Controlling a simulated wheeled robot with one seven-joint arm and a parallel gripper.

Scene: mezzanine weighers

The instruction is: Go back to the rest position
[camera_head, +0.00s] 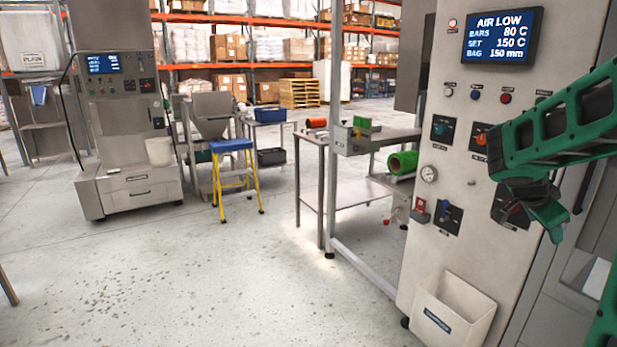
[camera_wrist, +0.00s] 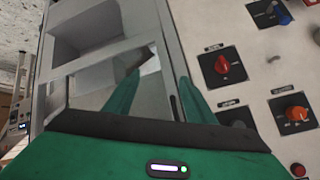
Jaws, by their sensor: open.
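My gripper (camera_head: 545,214) is at the right of the head view, at the end of my green arm, in front of the control panel (camera_head: 470,110) of a tall light-coloured machine. In the wrist view my gripper (camera_wrist: 160,77) shows two green fingers spread apart, with nothing between them. Behind the fingers is a grey metal frame with recessed openings. A red knob (camera_wrist: 222,65) and an orange knob (camera_wrist: 296,113) are on the panel to the right of the fingers. I cannot tell whether a finger touches the panel.
The screen (camera_head: 500,37) reads AIR LOW. A white bin (camera_head: 453,309) hangs low on the machine. A yellow-legged stool (camera_head: 235,145) is farther back. The floor (camera_head: 170,270) at front left is clear.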

